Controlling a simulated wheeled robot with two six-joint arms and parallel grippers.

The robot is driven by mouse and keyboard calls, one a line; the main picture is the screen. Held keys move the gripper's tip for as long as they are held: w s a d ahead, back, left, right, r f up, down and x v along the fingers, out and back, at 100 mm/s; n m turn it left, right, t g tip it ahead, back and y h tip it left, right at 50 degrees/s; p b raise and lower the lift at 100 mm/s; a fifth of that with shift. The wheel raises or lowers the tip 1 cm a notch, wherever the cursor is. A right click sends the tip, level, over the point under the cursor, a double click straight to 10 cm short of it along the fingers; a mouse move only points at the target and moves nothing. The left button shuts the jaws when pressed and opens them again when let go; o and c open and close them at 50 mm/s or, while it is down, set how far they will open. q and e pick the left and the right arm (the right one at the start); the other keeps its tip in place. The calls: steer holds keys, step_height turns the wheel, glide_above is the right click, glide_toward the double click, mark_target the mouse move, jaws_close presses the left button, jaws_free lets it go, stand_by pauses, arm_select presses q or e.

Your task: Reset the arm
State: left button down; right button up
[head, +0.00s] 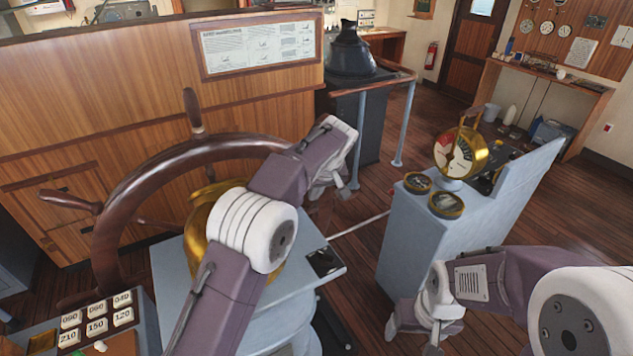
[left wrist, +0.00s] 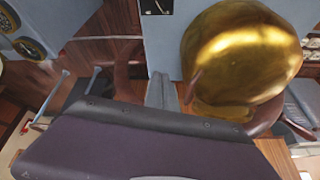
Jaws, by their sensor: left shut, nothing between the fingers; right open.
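My left arm reaches up across the steering stand in the head view, and its gripper (head: 326,183) hangs in the air right of the wooden wheel. In the left wrist view that gripper (left wrist: 162,92) shows as shut grey fingers with nothing between them. My right gripper (head: 436,335) is low at the bottom right of the head view, in front of the grey-blue console. It is open and holds nothing that I can see; its tips are partly cut off by the frame edge.
The wooden wheel (head: 110,215) stands by the steering stand (head: 300,285), whose gold housing (left wrist: 240,50) is close in the left wrist view. A console (head: 405,235) with a gold telegraph (head: 461,153) stands right. Numbered blocks (head: 97,326) sit lower left. Wooden floor lies between stand and console.

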arm_select(q)
steer(key=s+a+f+m+g+h+b, duration=0.1)
steer(key=s+a+f+b, duration=0.3)
steer(key=s+f, duration=0.4)
steer(key=s+a+f+m+g+b, duration=0.1)
steer(key=s+a+f+b, duration=0.3)
steer(key=s+f, duration=0.5)
steer(key=s+a+f+m+g+h+b, duration=0.1)
steer(key=s+a+f+b, duration=0.3)
steer(key=s+f, duration=0.4)
steer(key=s+b, duration=0.1)
steer(key=s, duration=0.3)
steer(key=shift+s+a+f+m+h, duration=0.15)
steer(key=shift+s+f+m+h, duration=0.15)
steer(key=shift+s+f+m, duration=0.1)
